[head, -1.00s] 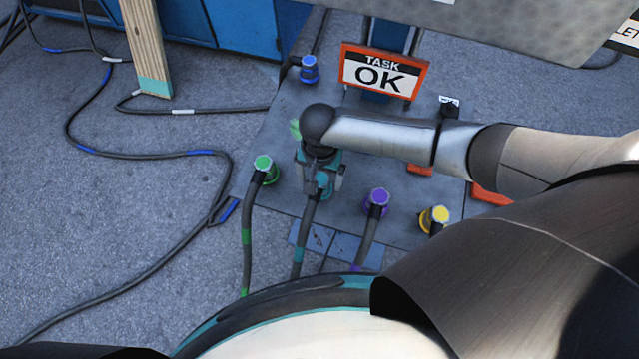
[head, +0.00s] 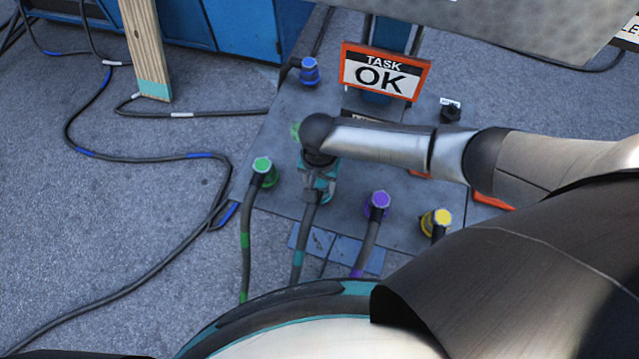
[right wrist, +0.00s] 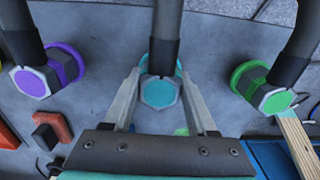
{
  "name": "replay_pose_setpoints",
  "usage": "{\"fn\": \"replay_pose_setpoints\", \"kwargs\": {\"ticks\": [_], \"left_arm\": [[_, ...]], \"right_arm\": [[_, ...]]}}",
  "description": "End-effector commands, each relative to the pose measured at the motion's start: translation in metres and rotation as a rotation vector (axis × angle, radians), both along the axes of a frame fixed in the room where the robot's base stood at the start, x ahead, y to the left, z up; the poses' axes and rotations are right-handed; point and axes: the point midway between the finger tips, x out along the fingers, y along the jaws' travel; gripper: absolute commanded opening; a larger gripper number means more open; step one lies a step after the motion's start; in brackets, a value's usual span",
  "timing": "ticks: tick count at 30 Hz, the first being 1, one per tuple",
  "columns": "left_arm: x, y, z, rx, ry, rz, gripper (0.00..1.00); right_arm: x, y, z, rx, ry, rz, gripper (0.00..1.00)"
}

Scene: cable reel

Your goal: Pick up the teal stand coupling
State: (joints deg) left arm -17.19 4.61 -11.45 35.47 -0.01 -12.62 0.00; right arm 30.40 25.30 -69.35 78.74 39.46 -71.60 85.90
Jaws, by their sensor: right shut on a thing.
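The teal coupling (right wrist: 160,92) sits at the end of a dark cable with a teal band, on the grey plate. In the right wrist view it stands between the two fingers of my right gripper (right wrist: 163,90), which is shut on it. In the head view my right gripper (head: 318,178) reaches down over the teal coupling and mostly hides it. Whether the coupling is clear of its seat is hidden. My left gripper is not in view.
Green (head: 263,170), purple (head: 378,204) and yellow (head: 436,222) couplings with cables flank the teal one. A blue coupling (head: 310,71) stands at the back. An orange-framed "TASK OK" sign (head: 382,72) stands behind. Loose cable lies on the floor at left.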

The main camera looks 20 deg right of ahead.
Motion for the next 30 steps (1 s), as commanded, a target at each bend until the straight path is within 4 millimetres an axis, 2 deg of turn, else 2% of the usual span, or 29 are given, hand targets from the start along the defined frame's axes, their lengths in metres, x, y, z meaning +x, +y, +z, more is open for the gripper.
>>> {"fn": "replay_pose_setpoints", "kwargs": {"ticks": [1,6,9,22,26,30], "left_arm": [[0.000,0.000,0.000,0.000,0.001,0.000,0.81],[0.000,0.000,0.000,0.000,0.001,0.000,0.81],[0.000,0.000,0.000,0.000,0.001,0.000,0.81],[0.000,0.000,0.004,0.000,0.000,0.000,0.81],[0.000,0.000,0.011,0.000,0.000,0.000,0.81],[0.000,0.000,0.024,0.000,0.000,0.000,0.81]], "right_arm": [[0.000,0.000,0.000,0.000,0.000,0.000,0.27],[0.000,0.000,0.000,0.001,0.001,0.000,0.08],[0.000,0.000,0.000,0.001,0.001,0.000,0.00],[0.000,0.000,0.007,0.001,0.000,-0.001,0.00],[0.000,0.001,0.022,0.003,-0.001,0.000,0.00],[0.001,0.000,0.051,0.003,-0.002,-0.001,0.00]]}}
